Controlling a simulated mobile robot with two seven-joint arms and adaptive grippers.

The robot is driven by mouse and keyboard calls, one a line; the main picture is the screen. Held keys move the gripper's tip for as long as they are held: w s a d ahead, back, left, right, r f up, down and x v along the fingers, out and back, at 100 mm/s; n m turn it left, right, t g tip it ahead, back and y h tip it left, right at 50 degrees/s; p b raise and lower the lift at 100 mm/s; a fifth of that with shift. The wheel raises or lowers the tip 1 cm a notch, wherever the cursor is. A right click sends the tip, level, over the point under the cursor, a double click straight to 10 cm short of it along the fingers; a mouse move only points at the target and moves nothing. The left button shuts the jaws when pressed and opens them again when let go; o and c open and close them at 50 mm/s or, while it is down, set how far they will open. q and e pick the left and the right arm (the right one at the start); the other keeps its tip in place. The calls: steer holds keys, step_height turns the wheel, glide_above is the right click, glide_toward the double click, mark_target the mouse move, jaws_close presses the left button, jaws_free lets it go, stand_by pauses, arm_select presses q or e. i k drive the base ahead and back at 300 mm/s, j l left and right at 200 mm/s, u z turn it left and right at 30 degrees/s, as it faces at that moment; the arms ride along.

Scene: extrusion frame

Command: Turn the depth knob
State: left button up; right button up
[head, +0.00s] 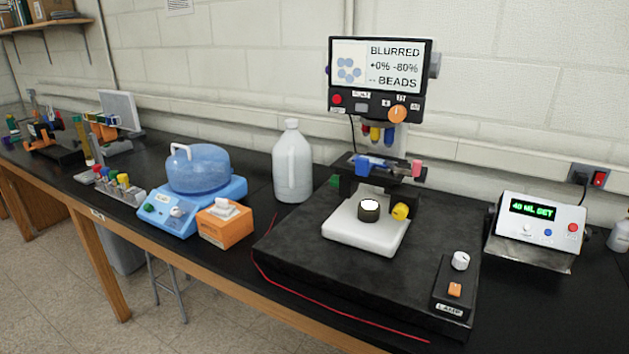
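A microscope-like device stands on a black slab (290,247) on the right half of the bench. Its screen (380,66) reads "BLURRED +0% -80% -- BEADS". Below the screen are an orange round knob (398,114) and a red button (337,99); the small labels there are too small to read. A yellow knob (401,211) sits at the right of the white stage base (365,236). A white knob (460,261) is on the black lamp box. I cannot tell which knob is the depth knob. Neither of my grippers is in view.
A black box (455,295) with an orange switch is labelled "LAMP". A white jug (292,163), a blue-domed device (199,170) and an orange tissue box (225,222) stand to the left. A console (536,230) reading "40 ML SET" stands right. A red cord runs along the slab's front.

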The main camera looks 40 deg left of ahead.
mark_target(335, 178)
steer(key=j, duration=0.7)
steer(key=k+j, duration=0.15)
steer(key=j, duration=1.3)
steer(key=k+j, duration=0.15)
steer(key=j, duration=0.55)
